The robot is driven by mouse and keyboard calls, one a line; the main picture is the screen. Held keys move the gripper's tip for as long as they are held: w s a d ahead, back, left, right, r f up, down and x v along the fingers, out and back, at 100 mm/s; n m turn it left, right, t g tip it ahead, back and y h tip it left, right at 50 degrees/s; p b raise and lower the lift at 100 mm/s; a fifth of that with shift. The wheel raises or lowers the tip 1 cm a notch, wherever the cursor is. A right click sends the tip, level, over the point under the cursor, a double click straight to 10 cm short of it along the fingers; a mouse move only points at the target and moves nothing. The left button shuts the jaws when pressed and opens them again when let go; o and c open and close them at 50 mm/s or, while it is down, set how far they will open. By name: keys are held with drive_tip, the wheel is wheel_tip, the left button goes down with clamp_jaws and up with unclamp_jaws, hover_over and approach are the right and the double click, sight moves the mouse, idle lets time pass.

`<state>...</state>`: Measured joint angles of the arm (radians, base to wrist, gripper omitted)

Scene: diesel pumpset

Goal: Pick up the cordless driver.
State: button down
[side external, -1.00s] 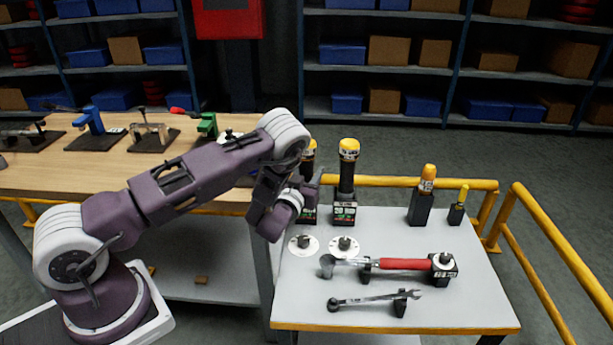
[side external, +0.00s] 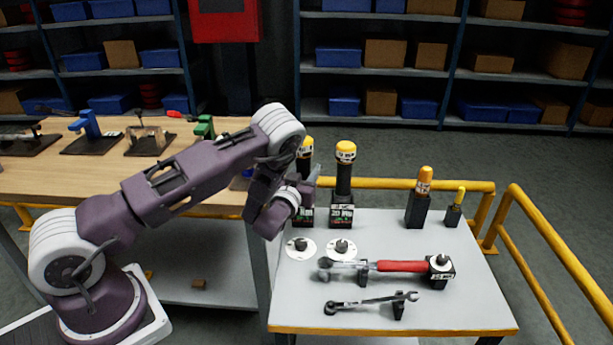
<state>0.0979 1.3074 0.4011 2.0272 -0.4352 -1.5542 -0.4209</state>
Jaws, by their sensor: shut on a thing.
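Two upright black tools with yellow tops and dark, labelled blocks at their feet stand at the back left of the grey table. I take the left one, partly behind my gripper, as the cordless driver (side external: 305,145). The similar tool (side external: 344,178) stands just to its right, apart from my gripper. My gripper (side external: 304,187) is at the left driver's middle, shut on it. The fingers and their contact are small and partly hidden by my wrist. Whether the driver's foot is clear of the table cannot be told.
The grey table (side external: 470,265) also holds two round white discs (side external: 342,249), a red-handled tool (side external: 400,266), a wrench (side external: 370,301) and two yellow-topped black items (side external: 419,205) at the back right. A yellow rail (side external: 400,184) runs behind. A wooden bench (side external: 60,180) stands left.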

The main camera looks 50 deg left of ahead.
wheel_tip(320, 180, up, 17)
drive_tip(key=shift+f, duration=0.15)
drive_tip(key=c, duration=1.5)
unclamp_jaws()
clamp_jaws()
drive_tip(key=shift+f, duration=0.1)
